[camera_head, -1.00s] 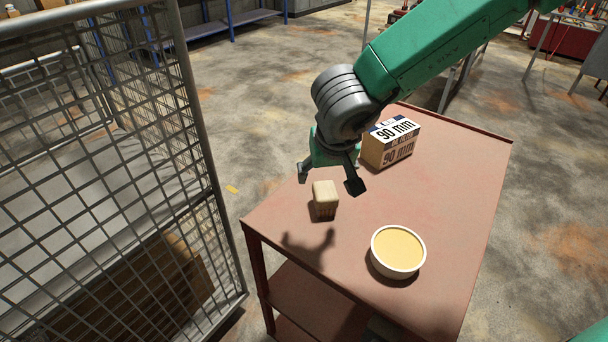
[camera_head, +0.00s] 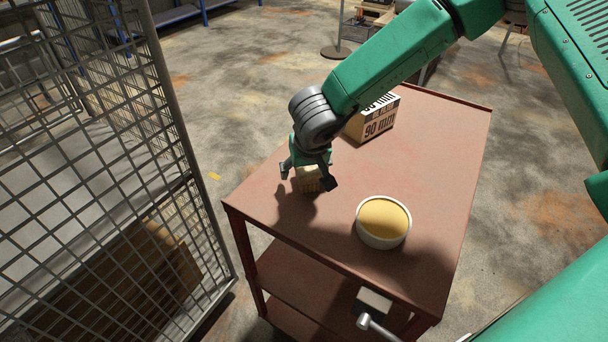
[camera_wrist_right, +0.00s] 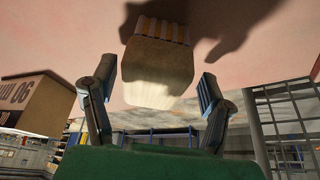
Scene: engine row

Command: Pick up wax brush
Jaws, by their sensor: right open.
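The wax brush (camera_head: 308,182) is a small pale block with a darker, striped bristle end. It stands on the red table near the left edge, bristles down. My right gripper (camera_head: 308,177) is open just above it, one finger on each side of the block. In the right wrist view the brush (camera_wrist_right: 157,68) lies between the two spread fingers, with gaps visible on both sides. The fingers partly hide the brush in the head view. My left gripper is out of view.
A white bowl of yellow wax (camera_head: 384,222) stands right of the brush. A cardboard box marked 90 mm (camera_head: 376,124) stands behind on the red table (camera_head: 440,150). A wire mesh cage (camera_head: 90,170) rises at the left. A grey block and metal piece (camera_head: 372,304) show at the lower shelf.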

